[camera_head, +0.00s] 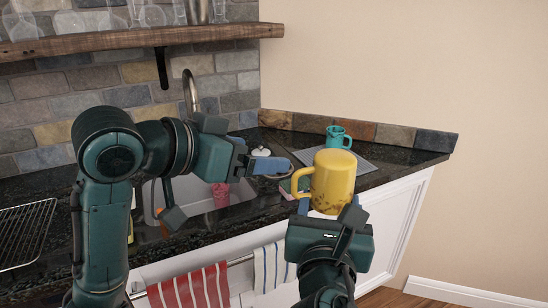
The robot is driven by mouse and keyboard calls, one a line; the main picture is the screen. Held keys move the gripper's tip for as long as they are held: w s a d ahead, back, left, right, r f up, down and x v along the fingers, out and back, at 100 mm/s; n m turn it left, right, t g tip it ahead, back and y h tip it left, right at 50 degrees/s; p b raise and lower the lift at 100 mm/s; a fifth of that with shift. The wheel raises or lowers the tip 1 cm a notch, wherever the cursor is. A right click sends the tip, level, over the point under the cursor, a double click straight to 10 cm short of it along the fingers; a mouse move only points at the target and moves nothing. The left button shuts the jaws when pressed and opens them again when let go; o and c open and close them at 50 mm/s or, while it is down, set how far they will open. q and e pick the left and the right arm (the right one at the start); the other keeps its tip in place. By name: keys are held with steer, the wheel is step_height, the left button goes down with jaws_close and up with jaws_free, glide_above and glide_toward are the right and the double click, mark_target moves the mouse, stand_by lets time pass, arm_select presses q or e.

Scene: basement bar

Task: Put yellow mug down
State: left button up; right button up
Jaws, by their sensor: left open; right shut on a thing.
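The yellow mug (334,178) is in the front right of the head view, with its handle on the left side and a dark pattern low on its body. My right gripper (326,208) is shut on it from below and in front. The mug appears in front of the dark counter (375,178); any gap to the counter is hard to tell. Its lower end is partly hidden by the gripper. My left gripper (218,188) is open and empty, over the sink area left of the mug.
A teal mug (338,138) stands on a grey mat (368,163) at the back right. A red cup (221,195) is in the sink (238,194). A faucet (190,92) rises behind it. A wire rack (25,232) lies at left. Striped towels (190,289) hang in front.

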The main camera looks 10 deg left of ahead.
arm_select(q)
steer(key=m+g+h, duration=0.1)
steer(key=m+h, duration=0.1)
glide_toward(328, 164)
steer(key=w, duration=0.1)
steer(key=x, duration=1.2)
steer(key=shift+a+f, duration=0.15)
steer(key=shift+f, duration=0.3)
steer(key=shift+c, duration=0.4)
steer(key=c, duration=1)
steer(key=shift+r, duration=0.1)
steer(key=shift+c, duration=0.5)
arm_select(e)
steer(key=o, duration=1)
steer(key=shift+o, duration=1.2)
steer(key=shift+a, duration=0.1)
